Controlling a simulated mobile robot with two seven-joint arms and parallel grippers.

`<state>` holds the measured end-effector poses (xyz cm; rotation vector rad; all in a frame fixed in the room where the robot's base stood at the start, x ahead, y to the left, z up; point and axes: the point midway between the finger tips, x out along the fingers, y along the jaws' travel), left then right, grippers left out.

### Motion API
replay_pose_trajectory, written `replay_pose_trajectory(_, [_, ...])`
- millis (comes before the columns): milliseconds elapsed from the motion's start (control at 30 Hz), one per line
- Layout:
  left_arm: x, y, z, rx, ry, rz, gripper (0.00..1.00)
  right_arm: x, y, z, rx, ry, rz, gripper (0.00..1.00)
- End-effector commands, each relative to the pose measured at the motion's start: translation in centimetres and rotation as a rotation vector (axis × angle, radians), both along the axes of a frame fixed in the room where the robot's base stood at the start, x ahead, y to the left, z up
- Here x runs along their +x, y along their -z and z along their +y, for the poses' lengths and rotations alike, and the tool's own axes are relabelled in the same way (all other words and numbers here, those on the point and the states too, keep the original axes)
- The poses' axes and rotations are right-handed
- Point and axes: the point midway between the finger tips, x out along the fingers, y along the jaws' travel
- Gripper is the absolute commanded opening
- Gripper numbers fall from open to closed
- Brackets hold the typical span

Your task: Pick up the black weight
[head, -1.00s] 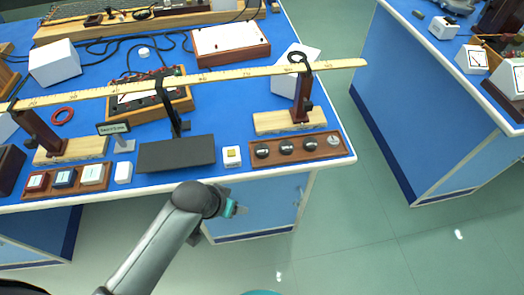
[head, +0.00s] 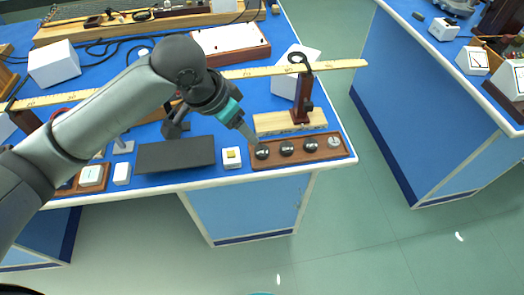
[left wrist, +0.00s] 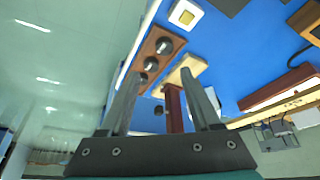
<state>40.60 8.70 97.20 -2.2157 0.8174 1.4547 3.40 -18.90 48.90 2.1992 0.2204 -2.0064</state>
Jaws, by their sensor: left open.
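Dark, round black weights sit in a row in a brown wooden tray (head: 343,153) near the bench's front right corner. The leftmost black weight (head: 262,153), a middle one (head: 286,148) and a third (head: 310,145) are beside a silver piece (head: 334,142). In the left wrist view the weights show beyond the fingers, the nearest to the white block being one weight (left wrist: 165,45). My left gripper (head: 253,138) is just above and left of the leftmost weight. Its fingers (left wrist: 160,74) are open with nothing held. My right gripper is out of view.
A white block with a yellow square (head: 231,158) stands left of the tray. A wooden base with a dark post (head: 303,102) is behind it, carrying a long ruler (head: 330,66). A dark plate (head: 175,155) lies farther left.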

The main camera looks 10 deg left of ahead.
Motion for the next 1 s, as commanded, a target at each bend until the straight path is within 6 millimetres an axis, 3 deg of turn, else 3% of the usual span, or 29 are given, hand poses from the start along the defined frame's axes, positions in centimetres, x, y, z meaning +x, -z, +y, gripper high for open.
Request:
replay_pose_trajectory(200, [0.2,-0.3,0.6,0.023,0.002,0.011,0.64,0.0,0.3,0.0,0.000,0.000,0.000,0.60])
replay_pose_trajectory(600, [2.5,7.0,-1.4,0.023,0.002,0.012,0.64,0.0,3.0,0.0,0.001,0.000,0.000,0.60])
replay_pose_trajectory(1000, [4.0,10.4,-2.4,0.022,0.003,0.009,0.64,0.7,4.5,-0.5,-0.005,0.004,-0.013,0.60])
